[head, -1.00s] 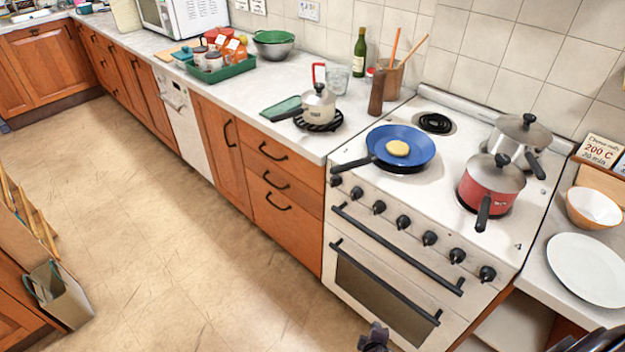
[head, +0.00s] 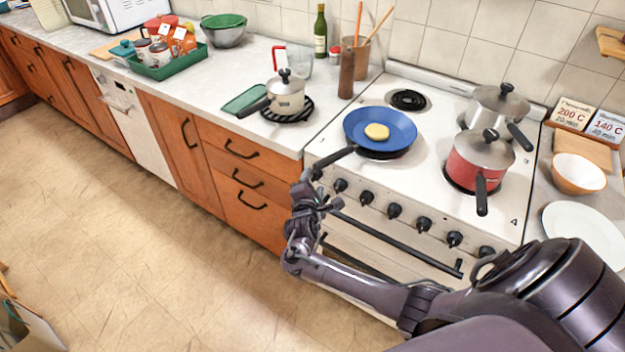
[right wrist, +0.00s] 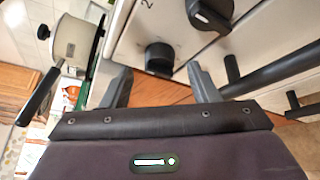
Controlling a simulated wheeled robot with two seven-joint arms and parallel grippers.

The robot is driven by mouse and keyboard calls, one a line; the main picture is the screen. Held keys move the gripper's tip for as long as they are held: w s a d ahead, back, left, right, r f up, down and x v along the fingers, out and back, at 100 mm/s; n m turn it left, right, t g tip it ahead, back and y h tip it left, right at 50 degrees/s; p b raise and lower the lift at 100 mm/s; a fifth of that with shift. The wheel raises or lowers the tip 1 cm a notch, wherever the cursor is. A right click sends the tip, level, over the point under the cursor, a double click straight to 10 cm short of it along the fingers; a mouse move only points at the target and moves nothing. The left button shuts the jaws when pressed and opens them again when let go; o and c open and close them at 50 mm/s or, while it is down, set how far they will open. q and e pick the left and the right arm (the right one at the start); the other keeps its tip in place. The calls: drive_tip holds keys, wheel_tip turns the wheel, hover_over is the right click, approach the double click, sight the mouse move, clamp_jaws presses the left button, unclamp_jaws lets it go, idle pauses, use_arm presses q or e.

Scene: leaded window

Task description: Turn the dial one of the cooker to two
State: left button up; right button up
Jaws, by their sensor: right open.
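The white cooker (head: 350,240) has a row of black dials along its front. The leftmost dial (head: 317,172) is next to my right gripper (head: 304,183), which partly crowds it in the head view. In the right wrist view this dial (right wrist: 160,58) stands ahead of the gap between the two fingers of my right gripper (right wrist: 162,88). The fingers are open, one on each side of the gap; I cannot tell whether either touches the dial. A small printed mark like a 2 shows above it. My left gripper is not in view.
A second dial (right wrist: 210,13) is close by on the right. The oven's long handle bar (head: 395,244) runs below the dials. A cream saucepan (head: 286,98) stands on the counter.

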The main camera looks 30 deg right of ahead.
drive_tip(key=shift+w+d+f, duration=0.2)
drive_tip(key=shift+w+d, duration=0.15)
drive_tip(key=shift+w, duration=0.15)
drive_tip(key=shift+w+d, duration=0.15)
drive_tip(key=shift+w, duration=0.05)
drive_tip(key=shift+d, duration=0.15)
drive_tip(key=c, duration=1)
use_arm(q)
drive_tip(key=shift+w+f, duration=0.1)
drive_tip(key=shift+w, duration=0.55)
use_arm(e)
drive_tip(key=shift+o, duration=0.2)
drive_tip(key=shift+f, duration=0.1)
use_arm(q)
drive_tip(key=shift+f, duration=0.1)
